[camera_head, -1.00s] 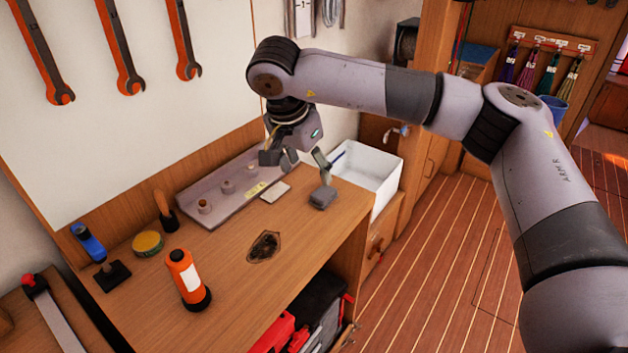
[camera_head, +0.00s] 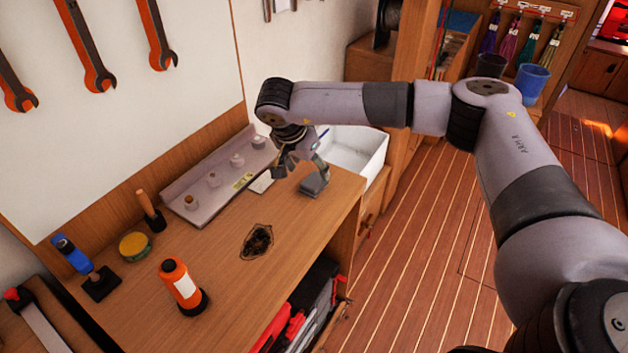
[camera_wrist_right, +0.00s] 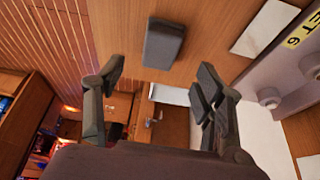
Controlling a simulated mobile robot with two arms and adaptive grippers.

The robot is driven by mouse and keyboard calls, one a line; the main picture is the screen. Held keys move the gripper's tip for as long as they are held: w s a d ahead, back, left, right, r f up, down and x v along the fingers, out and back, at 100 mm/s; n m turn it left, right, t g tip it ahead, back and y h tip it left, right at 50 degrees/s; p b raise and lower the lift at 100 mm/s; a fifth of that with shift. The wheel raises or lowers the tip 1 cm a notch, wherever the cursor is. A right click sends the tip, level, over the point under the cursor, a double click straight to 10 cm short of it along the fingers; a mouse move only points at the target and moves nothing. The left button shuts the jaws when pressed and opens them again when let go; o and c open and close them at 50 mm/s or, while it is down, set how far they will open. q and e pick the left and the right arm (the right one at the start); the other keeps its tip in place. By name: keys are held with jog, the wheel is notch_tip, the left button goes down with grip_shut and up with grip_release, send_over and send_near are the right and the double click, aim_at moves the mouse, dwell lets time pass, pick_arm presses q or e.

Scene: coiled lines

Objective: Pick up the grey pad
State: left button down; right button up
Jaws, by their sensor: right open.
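The grey pad (camera_head: 314,186) is a small dark grey block lying on the wooden workbench (camera_head: 215,290), near its right end. It also shows in the right wrist view (camera_wrist_right: 163,43), lying just beyond the fingertips. My right gripper (camera_head: 300,169) is open and empty, close above the pad and slightly behind it. In the right wrist view its two fingers (camera_wrist_right: 160,76) are spread wide, with the pad ahead of the gap between them. Whether a finger touches the pad I cannot tell. My left gripper is not in view.
A white card (camera_head: 262,182) and a grey panel with knobs (camera_head: 215,190) lie left of the pad. A white sink (camera_head: 362,150) is behind it. An orange bottle (camera_head: 182,284) and a dark patch (camera_head: 257,242) are nearer. The bench's right edge is close to the pad.

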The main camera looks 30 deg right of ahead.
aim_at(314, 180)
jog(key=shift+d+f, duration=0.1)
jog(key=shift+f, duration=0.1)
jog(key=p+x, duration=0.2)
jog(key=x, duration=0.2)
jog(key=shift+f, duration=0.25)
jog(key=shift+w+d+f, duration=0.1)
jog(key=shift+f, duration=0.1)
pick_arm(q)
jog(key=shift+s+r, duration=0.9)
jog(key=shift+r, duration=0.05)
pick_arm(e)
jog(key=shift+c, duration=0.4)
jog(key=c, duration=0.5)
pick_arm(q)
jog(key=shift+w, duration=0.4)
pick_arm(e)
jog(key=c, duration=0.7)
